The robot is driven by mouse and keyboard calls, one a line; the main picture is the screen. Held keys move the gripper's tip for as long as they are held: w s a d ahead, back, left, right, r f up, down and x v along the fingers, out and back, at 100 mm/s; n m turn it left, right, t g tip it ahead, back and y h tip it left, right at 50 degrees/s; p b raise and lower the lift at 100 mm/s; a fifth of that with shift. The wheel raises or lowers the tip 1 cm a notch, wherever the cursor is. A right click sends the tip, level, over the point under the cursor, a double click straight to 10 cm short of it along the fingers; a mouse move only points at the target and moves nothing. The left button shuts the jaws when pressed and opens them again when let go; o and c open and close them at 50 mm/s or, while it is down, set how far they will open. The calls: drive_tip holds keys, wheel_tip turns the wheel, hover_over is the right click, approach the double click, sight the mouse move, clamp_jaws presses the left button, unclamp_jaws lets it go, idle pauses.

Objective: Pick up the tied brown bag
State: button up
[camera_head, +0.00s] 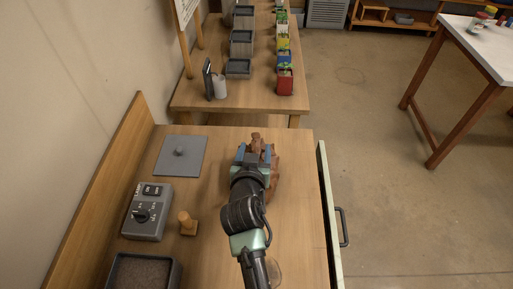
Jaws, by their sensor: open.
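The tied brown bag (257,139) sits on the wooden counter, right of the grey square lid. Its knotted top shows just beyond my gripper, and part of its body shows on the right side. My gripper (255,152) is over the bag, with its blue-tipped fingers apart on either side of the bag's neck. Whether the fingers touch the bag cannot be told. My wrist and arm hide much of the bag's near side.
A grey lid with a knob (181,165), a grey dial box (147,212), a wooden stamp-like piece (187,223) and a dark tray (117,266) stand at left. A second table (250,96) with several bins stands beyond.

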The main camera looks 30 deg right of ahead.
sight(255, 145)
drive_tip(key=shift+x, duration=1.65)
clamp_jaws()
drive_tip(key=shift+w+r, duration=0.15)
drive_tip(key=shift+r, duration=0.2)
